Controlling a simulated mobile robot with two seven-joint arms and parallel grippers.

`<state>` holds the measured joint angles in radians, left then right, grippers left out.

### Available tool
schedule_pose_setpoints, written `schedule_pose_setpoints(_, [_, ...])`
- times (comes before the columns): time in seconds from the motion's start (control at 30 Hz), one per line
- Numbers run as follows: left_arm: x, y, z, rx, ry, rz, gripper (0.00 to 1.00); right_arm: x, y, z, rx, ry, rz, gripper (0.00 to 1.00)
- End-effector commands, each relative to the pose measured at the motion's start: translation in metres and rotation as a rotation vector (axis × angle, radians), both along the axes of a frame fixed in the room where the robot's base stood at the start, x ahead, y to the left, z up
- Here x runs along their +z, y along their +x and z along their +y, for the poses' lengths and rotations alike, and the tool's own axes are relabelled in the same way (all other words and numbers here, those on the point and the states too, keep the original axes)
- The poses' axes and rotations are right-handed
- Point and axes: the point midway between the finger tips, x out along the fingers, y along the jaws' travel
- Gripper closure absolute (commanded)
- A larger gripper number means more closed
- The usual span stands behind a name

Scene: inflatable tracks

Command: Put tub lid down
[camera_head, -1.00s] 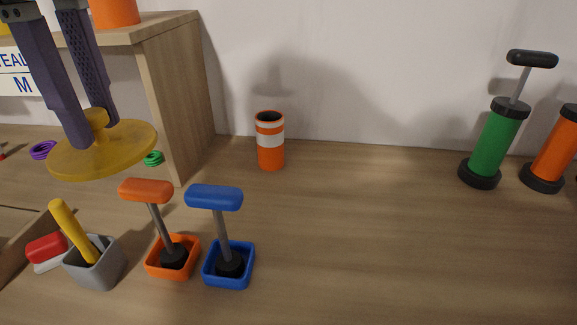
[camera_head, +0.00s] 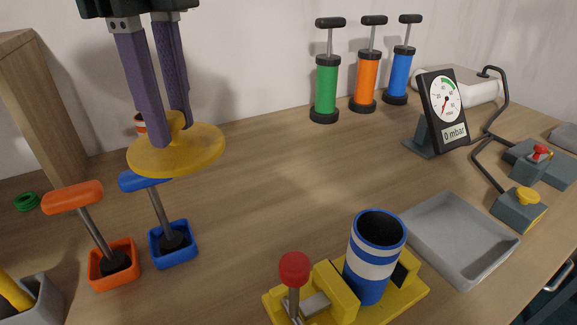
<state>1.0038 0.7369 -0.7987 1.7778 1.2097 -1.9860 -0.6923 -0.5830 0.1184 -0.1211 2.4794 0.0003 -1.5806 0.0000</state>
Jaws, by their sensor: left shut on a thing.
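A round yellow tub lid (camera_head: 172,157) with a knob on top hangs above the table at the left. My left gripper (camera_head: 176,125) is shut on the lid's knob and holds the lid roughly level. The lid covers most of an orange-and-white striped cylinder (camera_head: 139,124) and part of the blue handle behind it. My right gripper is not in view.
Handled tools stand in an orange tray (camera_head: 114,287) and a blue tray (camera_head: 191,255). A striped blue tub (camera_head: 374,258) sits in a yellow fixture (camera_head: 405,309) with a red-knobbed lever. A grey tray (camera_head: 457,238) lies empty. Pumps (camera_head: 327,90) and a gauge (camera_head: 440,108) stand farther back. The table middle is clear.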

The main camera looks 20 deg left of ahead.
Motion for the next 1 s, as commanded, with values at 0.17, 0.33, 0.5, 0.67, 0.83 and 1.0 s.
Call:
schedule_pose_setpoints(0.17, [-0.054, -0.002, 0.001, 0.001, 0.002, 0.008, 1.0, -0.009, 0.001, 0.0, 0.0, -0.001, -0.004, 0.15])
schedule_pose_setpoints(0.33, [-0.103, -0.002, 0.001, 0.001, 0.002, 0.007, 1.0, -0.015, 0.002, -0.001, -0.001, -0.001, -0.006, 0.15])
schedule_pose_setpoints(0.5, [-0.136, -0.002, 0.001, 0.0, 0.003, 0.003, 1.0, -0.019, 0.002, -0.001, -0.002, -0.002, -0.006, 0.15])
schedule_pose_setpoints(0.67, [-0.148, -0.001, 0.0, 0.0, 0.002, 0.002, 1.0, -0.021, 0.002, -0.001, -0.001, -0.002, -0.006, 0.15])
schedule_pose_setpoints(0.83, [-0.176, -0.001, 0.0, 0.0, 0.002, 0.004, 1.0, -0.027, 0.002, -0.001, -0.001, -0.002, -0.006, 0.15])
schedule_pose_setpoints(1.0, [-0.188, -0.001, 0.0, -0.001, 0.002, 0.001, 1.0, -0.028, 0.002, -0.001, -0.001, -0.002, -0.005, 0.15])
